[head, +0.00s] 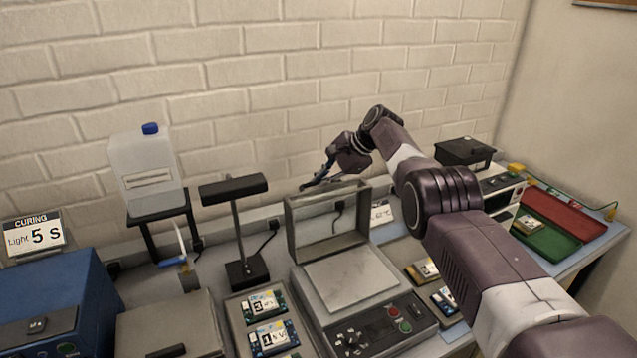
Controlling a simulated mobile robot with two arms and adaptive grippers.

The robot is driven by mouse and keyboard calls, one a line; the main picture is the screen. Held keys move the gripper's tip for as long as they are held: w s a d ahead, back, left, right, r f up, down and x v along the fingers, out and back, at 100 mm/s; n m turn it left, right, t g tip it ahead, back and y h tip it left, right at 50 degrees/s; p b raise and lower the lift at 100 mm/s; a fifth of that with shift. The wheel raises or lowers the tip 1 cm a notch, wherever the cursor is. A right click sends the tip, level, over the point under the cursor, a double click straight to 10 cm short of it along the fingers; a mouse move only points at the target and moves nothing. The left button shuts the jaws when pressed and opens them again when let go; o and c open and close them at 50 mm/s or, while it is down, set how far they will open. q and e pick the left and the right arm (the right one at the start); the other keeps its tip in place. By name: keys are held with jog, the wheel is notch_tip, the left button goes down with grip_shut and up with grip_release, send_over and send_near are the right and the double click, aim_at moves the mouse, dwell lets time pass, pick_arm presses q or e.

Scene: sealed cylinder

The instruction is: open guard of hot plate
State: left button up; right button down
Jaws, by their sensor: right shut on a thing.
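The hot plate (385,328) stands at the front centre, with a pale square heating plate (352,279) and a control panel with red and green buttons. Its guard (291,229), a grey rectangular frame, stands upright at the back of the plate, so the plate is uncovered. My right arm reaches in from the lower right. My right gripper (318,180) is at the guard's top edge, shut on the guard; the exact contact is small and hard to see. My left gripper is not in view.
A black lamp (235,188) and a tray of circuit boards (268,322) stand left of the hot plate. Further left are a white jug (146,172) on a stand and a blue box (60,305). Red and green trays (545,242) lie at the right. A brick wall closes off the back.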

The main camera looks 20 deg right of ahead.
jog(key=shift+s+f, duration=0.1)
jog(key=c, duration=2.3)
grip_release()
jog(key=shift+s+d+r, duration=0.2)
jog(key=shift+d+r, duration=0.15)
jog(key=shift+r, duration=0.25)
jog(key=v, duration=1)
jog(key=shift+s+r, duration=0.2)
jog(key=shift+r, duration=0.05)
